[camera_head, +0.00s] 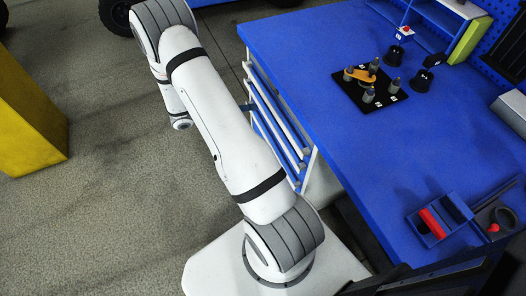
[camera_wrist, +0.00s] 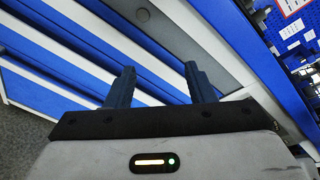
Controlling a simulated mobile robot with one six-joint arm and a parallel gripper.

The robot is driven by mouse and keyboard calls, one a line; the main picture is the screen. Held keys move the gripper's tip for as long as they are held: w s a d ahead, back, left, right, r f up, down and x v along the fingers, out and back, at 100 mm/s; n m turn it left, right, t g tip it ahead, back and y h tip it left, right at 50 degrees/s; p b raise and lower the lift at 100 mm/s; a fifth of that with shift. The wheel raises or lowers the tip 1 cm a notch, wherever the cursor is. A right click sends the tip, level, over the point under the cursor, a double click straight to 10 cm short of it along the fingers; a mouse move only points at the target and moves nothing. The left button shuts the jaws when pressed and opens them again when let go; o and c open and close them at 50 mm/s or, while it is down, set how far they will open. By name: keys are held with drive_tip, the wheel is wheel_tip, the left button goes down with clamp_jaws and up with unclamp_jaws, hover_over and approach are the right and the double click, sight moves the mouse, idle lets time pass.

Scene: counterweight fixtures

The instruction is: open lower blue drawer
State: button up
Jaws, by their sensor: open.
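The drawer cabinet (camera_head: 282,122) stands under the blue workbench, with blue fronts and pale strips partly hidden behind my arm in the head view. In the wrist view, blue drawer fronts and white strips run diagonally. The lowest visible blue front (camera_wrist: 38,94) lies at the lower left. Another blue front (camera_wrist: 85,52) lies above it. My gripper (camera_wrist: 160,82) is open in front of the drawer strips, with nothing visible between its two dark fingers. I cannot tell if the fingers touch a strip. The head view does not clearly show my gripper.
The blue bench top (camera_head: 345,150) carries a black plate (camera_head: 352,86) with grey posts and an orange piece, and a blue tray (camera_head: 447,215) with a red item. A yellow block (camera_head: 25,115) stands at left. The grey floor (camera_head: 120,215) between is clear.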

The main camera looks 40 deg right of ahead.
wheel_tip(320, 180, down, 18)
drive_tip(key=w+d+n+t+h+b, duration=0.1)
drive_tip(key=d+n+t+h+b, duration=0.15)
drive_tip(key=n+b, duration=0.4)
drive_tip(key=n+t+b, duration=0.2)
drive_tip(key=n+t, duration=0.3)
drive_tip(key=n, duration=0.3)
approach(267, 141)
drive_tip(key=shift+m+g+h, duration=0.25)
drive_tip(key=shift+h, duration=0.1)
drive_tip(key=d, duration=0.2)
drive_tip(key=w+d, duration=0.1)
drive_tip(key=d, duration=0.4)
drive_tip(key=shift+w+d+f, duration=0.2)
drive_tip(key=shift+d+f, duration=0.1)
drive_tip(key=shift+d, duration=0.1)
drive_tip(key=shift+c, duration=0.2)
clamp_jaws()
